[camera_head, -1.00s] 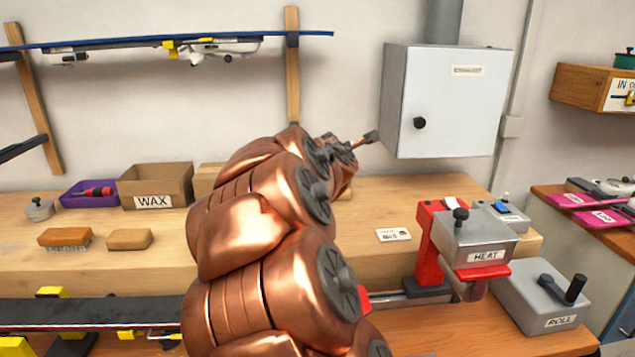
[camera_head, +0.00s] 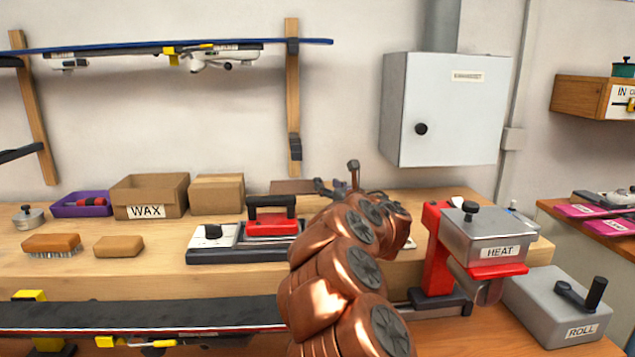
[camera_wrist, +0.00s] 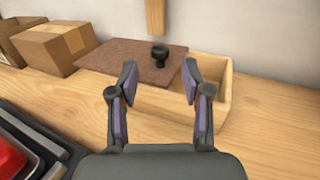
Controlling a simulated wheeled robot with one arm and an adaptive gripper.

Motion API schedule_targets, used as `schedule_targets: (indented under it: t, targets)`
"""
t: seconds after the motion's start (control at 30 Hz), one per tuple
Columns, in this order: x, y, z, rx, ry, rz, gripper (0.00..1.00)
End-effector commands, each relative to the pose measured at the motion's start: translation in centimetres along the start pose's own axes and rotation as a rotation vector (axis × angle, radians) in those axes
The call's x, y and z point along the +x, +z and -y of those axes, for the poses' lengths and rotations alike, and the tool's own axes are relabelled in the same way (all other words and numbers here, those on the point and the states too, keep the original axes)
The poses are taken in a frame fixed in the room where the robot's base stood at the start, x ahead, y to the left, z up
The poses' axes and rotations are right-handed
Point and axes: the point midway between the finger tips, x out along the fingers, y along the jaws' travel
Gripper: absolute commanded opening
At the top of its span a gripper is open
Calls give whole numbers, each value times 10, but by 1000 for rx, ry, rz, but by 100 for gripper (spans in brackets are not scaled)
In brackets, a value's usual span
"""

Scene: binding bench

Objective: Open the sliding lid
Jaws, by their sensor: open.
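In the wrist view a flat brown lid (camera_wrist: 125,62) with a black knob (camera_wrist: 159,53) lies across the left part of a pale wooden box (camera_wrist: 226,95). The right part of the box is uncovered, and its inside shows past the lid's right edge. The lid also shows in the head view (camera_head: 292,187) at the back of the bench, while my arm hides most of the box there. My gripper (camera_wrist: 160,72) is open and empty, its fingers on either side of and nearer than the knob. It also shows in the head view (camera_head: 337,182). I cannot tell any contact.
Cardboard boxes (camera_head: 217,193) stand left of the lid. A grey cabinet (camera_head: 445,110) hangs above on the right, and a red-and-grey HEAT unit (camera_head: 485,236) stands at right. Bare bench lies before the box.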

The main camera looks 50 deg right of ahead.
Motion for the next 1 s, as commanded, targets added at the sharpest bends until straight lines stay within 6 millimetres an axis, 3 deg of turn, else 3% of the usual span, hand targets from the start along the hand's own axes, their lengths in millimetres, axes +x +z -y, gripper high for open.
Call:
schedule_targets:
  t: [0.6, 1.0]
  targets:
    - [64, 1, 0, 4, 0, 0, 48]
    - [70, 0, 1, 3, -3, 0, 48]
